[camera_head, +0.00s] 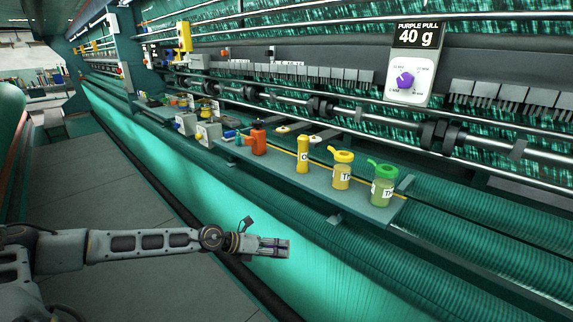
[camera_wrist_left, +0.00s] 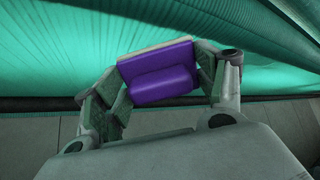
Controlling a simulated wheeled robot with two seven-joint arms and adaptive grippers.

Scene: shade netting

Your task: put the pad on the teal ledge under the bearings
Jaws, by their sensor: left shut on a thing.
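My left gripper (camera_head: 272,247) reaches in from the left, low in front of the teal netting, below and in front of the shelf. In the left wrist view the fingers of my left gripper (camera_wrist_left: 168,88) are shut on the purple pad (camera_wrist_left: 160,72), one finger at each side. The pad has a pale back edge and a rounded front. Black bearings (camera_head: 436,135) sit on a metal rod along the machine. A teal ledge (camera_head: 460,190) runs below them, behind the bottle shelf. My right gripper is not in view.
A grey-teal shelf (camera_head: 320,188) holds a red bottle (camera_head: 258,138), a yellow tube (camera_head: 302,155), a yellow-lidded jar (camera_head: 342,172) and a green-lidded jar (camera_head: 382,187). A sign (camera_head: 417,36) reads "PURPLE PULL 40 g". The floor (camera_head: 105,195) at left is clear.

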